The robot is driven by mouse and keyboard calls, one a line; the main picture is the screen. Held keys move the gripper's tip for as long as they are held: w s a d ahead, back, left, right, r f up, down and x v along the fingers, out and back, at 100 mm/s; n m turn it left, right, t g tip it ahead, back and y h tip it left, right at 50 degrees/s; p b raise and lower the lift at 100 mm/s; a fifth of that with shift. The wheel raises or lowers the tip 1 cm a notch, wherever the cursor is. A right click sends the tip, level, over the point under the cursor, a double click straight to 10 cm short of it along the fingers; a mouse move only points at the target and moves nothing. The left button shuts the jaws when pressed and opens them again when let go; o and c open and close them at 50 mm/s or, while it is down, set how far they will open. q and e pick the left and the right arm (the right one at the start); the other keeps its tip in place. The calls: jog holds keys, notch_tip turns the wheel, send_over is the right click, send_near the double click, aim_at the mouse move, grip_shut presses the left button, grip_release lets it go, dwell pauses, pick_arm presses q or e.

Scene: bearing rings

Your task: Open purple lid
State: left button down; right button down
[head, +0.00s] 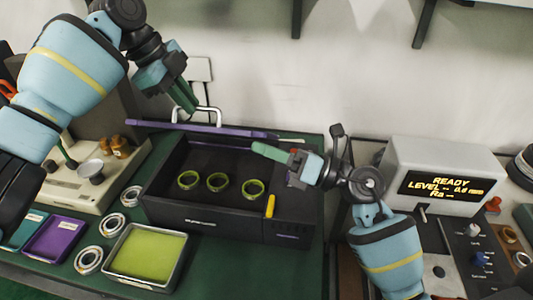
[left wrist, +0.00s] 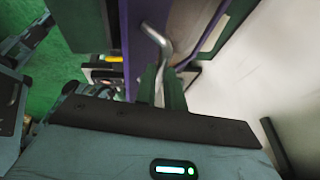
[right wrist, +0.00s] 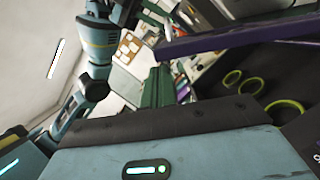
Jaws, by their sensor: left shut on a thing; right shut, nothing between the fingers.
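The purple lid (head: 213,130) stands raised at the back edge of the black box (head: 207,219), so the box is open. Its purple edge also shows in the left wrist view (left wrist: 129,45) and the right wrist view (right wrist: 232,39). My left gripper (head: 190,108) is shut on the lid's metal handle (head: 211,113); the handle also shows in the left wrist view (left wrist: 155,38). My right gripper (head: 258,148) is shut and empty, above the right part of the box. Several yellow-green rings (head: 218,182) lie inside the box.
A tray with a yellow-green surface (head: 118,258) and several metal bearing rings (head: 89,260) lie left of the box. A purple tray (head: 55,238) is further left. A grey display unit (head: 441,172) stands on the right. The wall is close behind the lid.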

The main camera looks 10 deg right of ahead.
pick_arm(q)
jog(key=shift+w+f, duration=0.15)
jog(key=shift+f, duration=0.5)
pick_arm(e)
jog(key=shift+f, duration=0.2)
pick_arm(q)
jog(key=shift+d, duration=0.1)
pick_arm(e)
jog(key=shift+w+d+r, duration=0.35)
jog(key=shift+w+r, duration=0.25)
jog(key=shift+r, duration=0.2)
pick_arm(q)
jog(key=c, duration=1.8)
grip_release()
jog(key=o, duration=0.3)
jog(key=shift+w+d, duration=0.1)
jog(key=shift+w, duration=0.1)
pick_arm(e)
jog(key=shift+w+d, duration=0.1)
jog(key=shift+w, duration=0.1)
pick_arm(q)
jog(key=shift+r, duration=0.15)
jog(key=v, duration=1.2)
pick_arm(e)
jog(key=shift+f, duration=0.1)
